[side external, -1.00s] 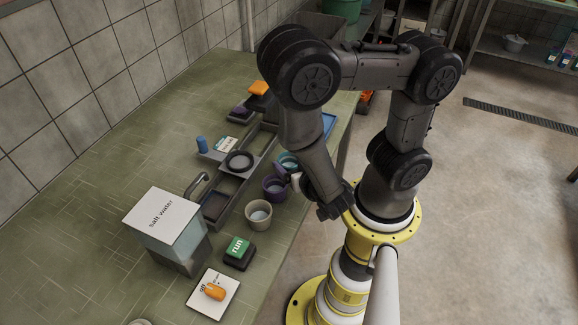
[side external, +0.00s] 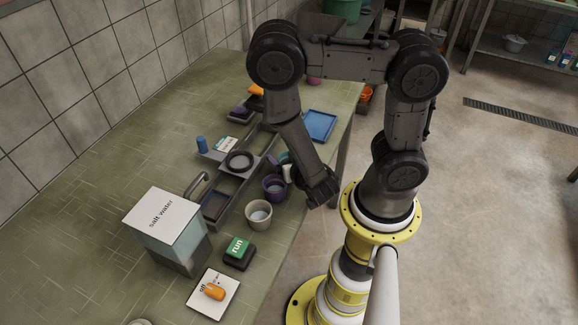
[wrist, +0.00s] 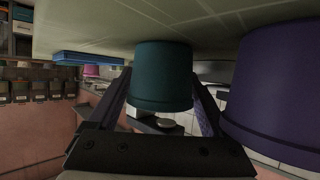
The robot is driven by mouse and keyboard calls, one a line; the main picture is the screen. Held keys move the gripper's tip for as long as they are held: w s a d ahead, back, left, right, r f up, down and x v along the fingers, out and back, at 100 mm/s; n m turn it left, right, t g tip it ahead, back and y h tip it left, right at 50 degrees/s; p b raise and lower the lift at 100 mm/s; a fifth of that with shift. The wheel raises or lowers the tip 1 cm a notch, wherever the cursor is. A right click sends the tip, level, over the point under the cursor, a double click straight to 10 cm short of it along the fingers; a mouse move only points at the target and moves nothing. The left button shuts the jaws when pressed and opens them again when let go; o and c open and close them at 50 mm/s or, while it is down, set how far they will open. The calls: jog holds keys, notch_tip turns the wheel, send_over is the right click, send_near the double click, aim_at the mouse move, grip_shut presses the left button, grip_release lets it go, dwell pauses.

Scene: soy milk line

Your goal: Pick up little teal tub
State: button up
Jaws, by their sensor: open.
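The little teal tub (wrist: 162,75) stands on the green table in the wrist view, where the picture appears upside down. My gripper (wrist: 161,82) is open, with one finger on each side of the tub. I cannot tell whether either finger touches it.
A purple tub (side external: 274,188) stands close beside the teal one; it fills the right of the wrist view (wrist: 275,85). A beige tub (side external: 259,214), a grey rack (side external: 222,185) and a blue tray (side external: 320,125) are nearby.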

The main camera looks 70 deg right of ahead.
jog(key=shift+w, duration=0.1)
jog(key=c, duration=1.1)
jog(key=shift+c, duration=0.2)
